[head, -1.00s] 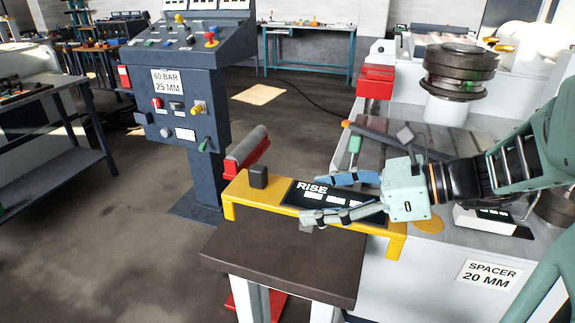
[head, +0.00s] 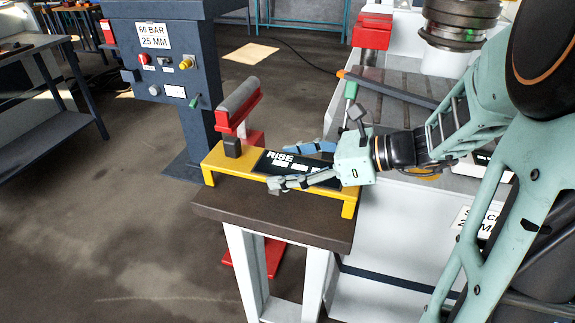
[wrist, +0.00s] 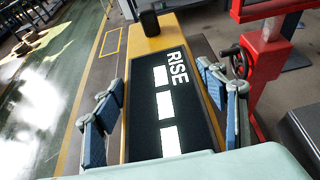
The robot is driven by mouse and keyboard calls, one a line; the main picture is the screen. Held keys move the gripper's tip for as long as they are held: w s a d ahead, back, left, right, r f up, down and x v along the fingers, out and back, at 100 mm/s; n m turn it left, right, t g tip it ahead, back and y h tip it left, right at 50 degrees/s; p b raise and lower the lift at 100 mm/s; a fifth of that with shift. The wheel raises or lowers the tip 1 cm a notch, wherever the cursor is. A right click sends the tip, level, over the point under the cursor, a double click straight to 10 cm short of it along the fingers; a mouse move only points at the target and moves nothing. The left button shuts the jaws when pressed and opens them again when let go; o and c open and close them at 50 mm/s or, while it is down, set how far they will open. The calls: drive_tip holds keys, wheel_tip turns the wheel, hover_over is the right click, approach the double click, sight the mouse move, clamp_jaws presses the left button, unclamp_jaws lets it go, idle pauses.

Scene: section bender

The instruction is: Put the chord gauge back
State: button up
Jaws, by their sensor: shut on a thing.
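The chord gauge is a yellow bar (head: 222,160) with a foot at each end, a dark block near its left end and a black panel marked RISE. My gripper (head: 308,164) is shut on the gauge, one finger along each long side, near the panel. The wrist view shows the gauge (wrist: 158,45) running away between the two blue-padded fingers (wrist: 165,105). The gauge is level over the small brown-topped stand (head: 270,220). I cannot tell whether its feet touch the top.
A red post with a grey roller (head: 238,105) stands just behind the gauge's left end. The dark control pedestal (head: 170,75) is behind left. Floor at left is open.

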drive_tip(key=shift+f, duration=0.1)
drive_tip(key=o, duration=1.7)
drive_tip(key=shift+o, duration=0.2)
drive_tip(key=shift+d+r, duration=0.1)
drive_tip(key=shift+r, duration=0.15)
drive_tip(key=p+v, duration=0.2)
drive_tip(key=v, duration=0.9)
drive_tip(key=shift+s+d, duration=0.15)
drive_tip(key=shift+d, duration=0.2)
